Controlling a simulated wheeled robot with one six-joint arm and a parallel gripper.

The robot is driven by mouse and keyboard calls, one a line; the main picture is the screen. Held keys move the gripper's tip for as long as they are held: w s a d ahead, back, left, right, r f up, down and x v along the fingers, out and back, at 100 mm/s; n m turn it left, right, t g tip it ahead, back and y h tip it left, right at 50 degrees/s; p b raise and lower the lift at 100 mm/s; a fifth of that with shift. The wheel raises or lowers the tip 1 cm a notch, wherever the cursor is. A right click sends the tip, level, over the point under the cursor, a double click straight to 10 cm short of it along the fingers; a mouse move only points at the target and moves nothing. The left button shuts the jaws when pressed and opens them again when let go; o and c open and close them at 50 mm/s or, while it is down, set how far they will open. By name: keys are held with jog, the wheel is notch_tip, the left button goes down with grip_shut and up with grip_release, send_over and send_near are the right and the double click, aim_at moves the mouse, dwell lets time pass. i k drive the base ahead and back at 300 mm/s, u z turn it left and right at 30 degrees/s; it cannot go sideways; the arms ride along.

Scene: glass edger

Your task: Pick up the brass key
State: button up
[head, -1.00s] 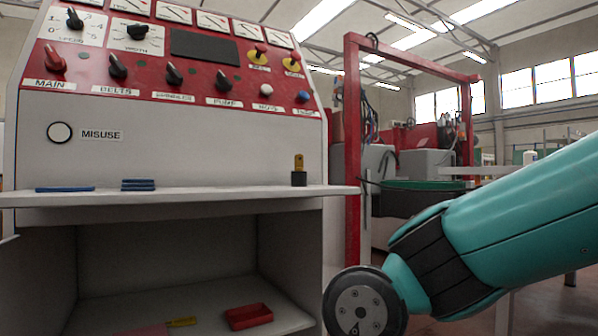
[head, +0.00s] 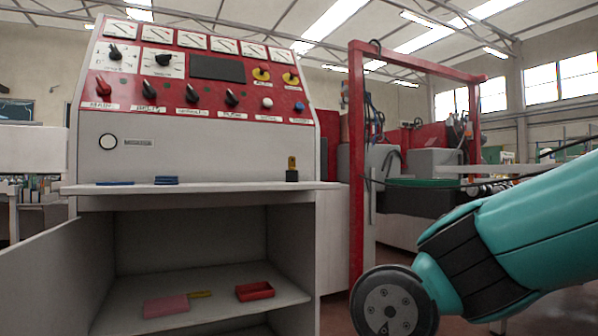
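A small brass-coloured upright piece (head: 292,162), which looks like the brass key, stands in a black block (head: 292,176) near the right end of the cabinet's ledge (head: 230,187). My gripper is out of view.
Blue flat pieces (head: 166,180) lie on the ledge. Inside are a pink block (head: 166,306) and a red tray (head: 255,291). The cabinet door (head: 50,275) stands open at left. The control panel (head: 200,75) rises above. A red frame (head: 357,170) stands right.

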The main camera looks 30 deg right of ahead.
aim_at(292, 159)
jog(key=u, duration=0.05)
jog(key=i, duration=1.15)
jog(key=z, duration=0.6)
